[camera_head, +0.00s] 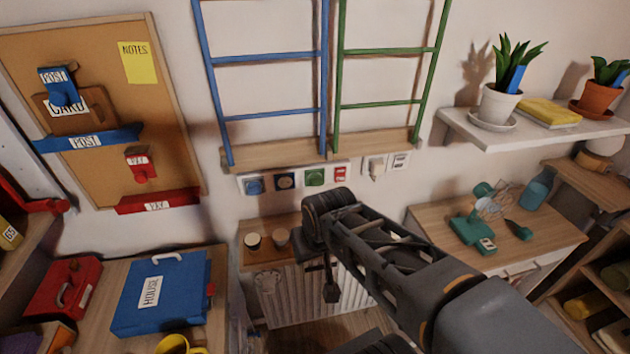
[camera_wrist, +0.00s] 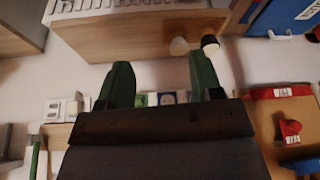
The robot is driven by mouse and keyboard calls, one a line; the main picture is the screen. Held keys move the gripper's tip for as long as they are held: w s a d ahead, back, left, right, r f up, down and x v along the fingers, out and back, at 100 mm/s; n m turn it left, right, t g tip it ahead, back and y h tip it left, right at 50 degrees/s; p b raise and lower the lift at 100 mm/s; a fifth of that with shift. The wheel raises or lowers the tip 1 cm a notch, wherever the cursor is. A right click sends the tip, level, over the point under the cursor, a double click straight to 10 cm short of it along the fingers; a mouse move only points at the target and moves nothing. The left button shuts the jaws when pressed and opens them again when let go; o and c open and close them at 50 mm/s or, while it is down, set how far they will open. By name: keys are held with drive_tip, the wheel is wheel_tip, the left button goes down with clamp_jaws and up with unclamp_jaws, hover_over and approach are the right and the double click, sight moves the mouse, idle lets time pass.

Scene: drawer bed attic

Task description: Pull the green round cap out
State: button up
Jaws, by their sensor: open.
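The green round cap (camera_head: 314,177) sits in a white wall panel (camera_head: 298,182), between a dark round piece (camera_head: 285,180) and a red piece (camera_head: 340,173). In the wrist view, which is upside down, the cap (camera_wrist: 141,99) is small, near the left finger and partly hidden by my gripper. My gripper (camera_wrist: 160,78) has its two green fingers spread wide with nothing between them. In the head view my arm reaches toward the wall and its end is below the panel, apart from the cap.
Below the panel, a wooden shelf (camera_head: 259,257) over a white radiator (camera_head: 310,295) holds two small cups (camera_head: 252,240). A wooden ledge (camera_head: 250,156) with blue and green ladders is above the panel. A blue case (camera_head: 160,293) lies at left.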

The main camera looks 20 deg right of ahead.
drive_tip(key=shift+o, duration=0.8)
drive_tip(key=w+d+f+m+t+p, duration=0.2)
drive_tip(key=w+m, duration=0.4)
drive_tip(key=w, duration=0.5)
drive_tip(key=shift+w+d+f+m+t+h+p, duration=0.2)
drive_tip(key=shift+d+m+t+h+p, duration=0.15)
drive_tip(key=shift+d+t+p, duration=0.65)
drive_tip(key=m+t+h+p, duration=0.3)
drive_tip(key=m+t+p, duration=0.3)
drive_tip(key=m+t, duration=0.55)
approach(317, 185)
drive_tip(key=shift+w+d+r+m+g, duration=0.1)
drive_tip(key=shift+w+r+m+g, duration=0.6)
drive_tip(key=shift+m+g, duration=0.25)
drive_tip(key=b+x, duration=0.1)
drive_tip(key=x, duration=0.5)
drive_tip(key=shift+w+b, duration=0.25)
drive_tip(key=shift+b, duration=0.1)
drive_tip(key=shift+b+x, duration=0.5)
drive_tip(key=shift+x, duration=0.7)
